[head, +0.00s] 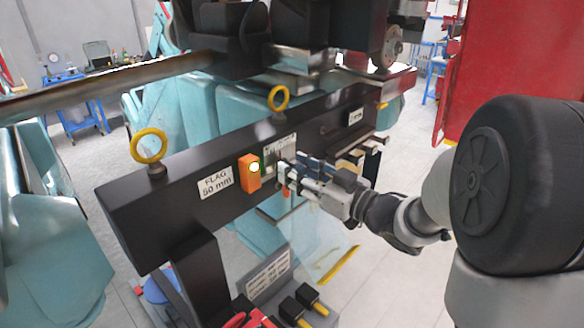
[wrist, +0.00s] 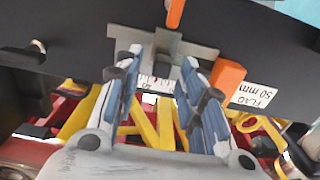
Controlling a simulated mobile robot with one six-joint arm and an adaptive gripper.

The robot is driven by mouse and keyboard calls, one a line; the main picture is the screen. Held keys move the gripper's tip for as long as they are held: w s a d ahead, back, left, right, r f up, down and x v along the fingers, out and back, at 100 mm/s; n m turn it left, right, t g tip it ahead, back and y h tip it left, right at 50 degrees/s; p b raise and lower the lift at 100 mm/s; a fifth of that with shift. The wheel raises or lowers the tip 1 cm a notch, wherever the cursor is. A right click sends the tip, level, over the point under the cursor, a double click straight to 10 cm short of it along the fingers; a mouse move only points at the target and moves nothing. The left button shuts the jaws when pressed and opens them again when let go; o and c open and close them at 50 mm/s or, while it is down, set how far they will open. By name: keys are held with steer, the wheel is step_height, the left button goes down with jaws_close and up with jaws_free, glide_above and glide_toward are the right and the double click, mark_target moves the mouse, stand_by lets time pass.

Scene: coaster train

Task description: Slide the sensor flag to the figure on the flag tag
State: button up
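The flag tag (head: 216,181) on the black beam reads "FLAG 50 mm"; it also shows in the wrist view (wrist: 258,95). What looks like the sensor flag is a grey metal piece (wrist: 165,48) in front of a small white scale (wrist: 155,83) with marks too small to read. My gripper (head: 284,172) is at the beam face, right of an orange block (head: 249,174) with a lit spot. In the wrist view my gripper (wrist: 161,62) has its fingers apart, one on each side of the grey piece's middle. Contact with it cannot be told.
Yellow lifting rings (head: 149,146) stand on top of the beam (head: 190,160). Below are red and black parts with yellow tips (head: 300,305). A red panel (head: 500,70) stands at the upper right.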

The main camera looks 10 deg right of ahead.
steer(key=v, duration=1)
